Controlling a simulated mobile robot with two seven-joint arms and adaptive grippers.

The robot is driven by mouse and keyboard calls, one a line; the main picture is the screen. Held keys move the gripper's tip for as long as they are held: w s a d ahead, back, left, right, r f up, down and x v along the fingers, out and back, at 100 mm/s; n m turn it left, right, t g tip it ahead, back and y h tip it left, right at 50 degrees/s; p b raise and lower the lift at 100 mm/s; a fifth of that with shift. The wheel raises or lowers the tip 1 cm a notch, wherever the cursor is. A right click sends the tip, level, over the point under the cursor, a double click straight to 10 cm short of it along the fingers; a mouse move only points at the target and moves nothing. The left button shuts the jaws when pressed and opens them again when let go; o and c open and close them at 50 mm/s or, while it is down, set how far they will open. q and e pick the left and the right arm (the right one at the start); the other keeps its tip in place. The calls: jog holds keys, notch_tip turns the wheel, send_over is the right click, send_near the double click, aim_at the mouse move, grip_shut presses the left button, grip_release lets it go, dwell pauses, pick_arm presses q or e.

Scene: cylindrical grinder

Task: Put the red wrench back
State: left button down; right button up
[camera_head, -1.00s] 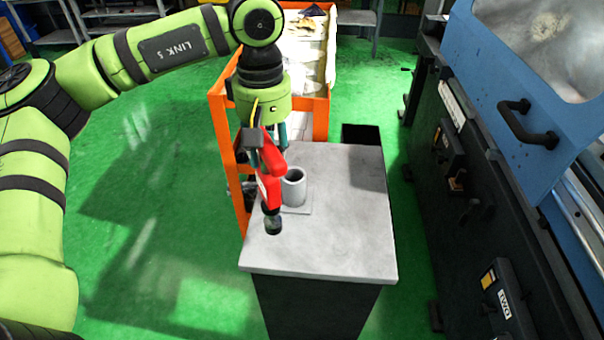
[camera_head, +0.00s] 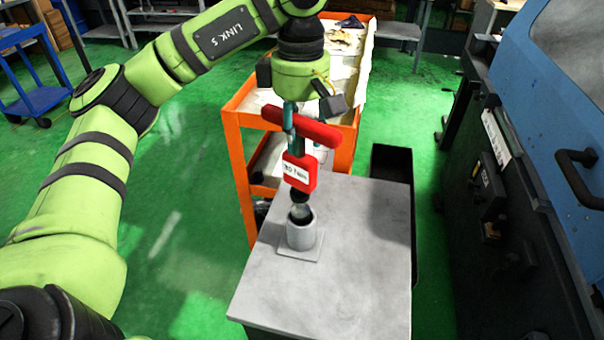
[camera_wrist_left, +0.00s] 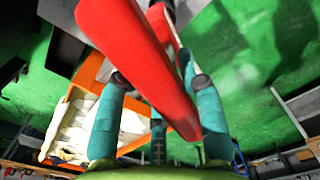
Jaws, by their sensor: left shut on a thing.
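The red wrench (camera_head: 300,173) has a red T-shaped crossbar, a white label on its body and a dark and metallic lower end. My left gripper (camera_head: 290,124) is shut on it near the crossbar. The wrench hangs nearly upright, with its lower end at the mouth of a grey cylindrical holder (camera_head: 301,238). I cannot tell how far the end is inside the holder. In the left wrist view, the red wrench (camera_wrist_left: 137,55) lies between the teal fingers of the left gripper (camera_wrist_left: 160,88). My right gripper is not in view.
The holder stands on a grey tabletop (camera_head: 350,265), whose front and right areas are bare. An orange cart (camera_head: 236,165) stands behind it to the left. A black bin (camera_head: 391,162) is at the back right. The blue and dark grinder (camera_head: 570,110) fills the right side.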

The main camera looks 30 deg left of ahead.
aim_at(302, 149)
pick_arm(q)
notch_tip(302, 149, down, 3)
jog(key=shift+w+r, duration=0.1)
jog(key=shift+w, duration=0.05)
jog(key=shift+f+p, duration=0.3)
jog(key=shift+f, duration=0.25)
notch_tip(302, 149, down, 3)
jog(key=shift+f+p, duration=0.2)
jog(key=shift+p, duration=0.25)
jog(key=shift+f, duration=0.45)
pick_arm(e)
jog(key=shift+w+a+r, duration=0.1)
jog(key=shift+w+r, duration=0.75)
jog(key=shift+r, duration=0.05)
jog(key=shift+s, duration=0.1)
pick_arm(q)
jog(key=shift+f, duration=0.1)
jog(key=c, duration=0.8)
grip_release()
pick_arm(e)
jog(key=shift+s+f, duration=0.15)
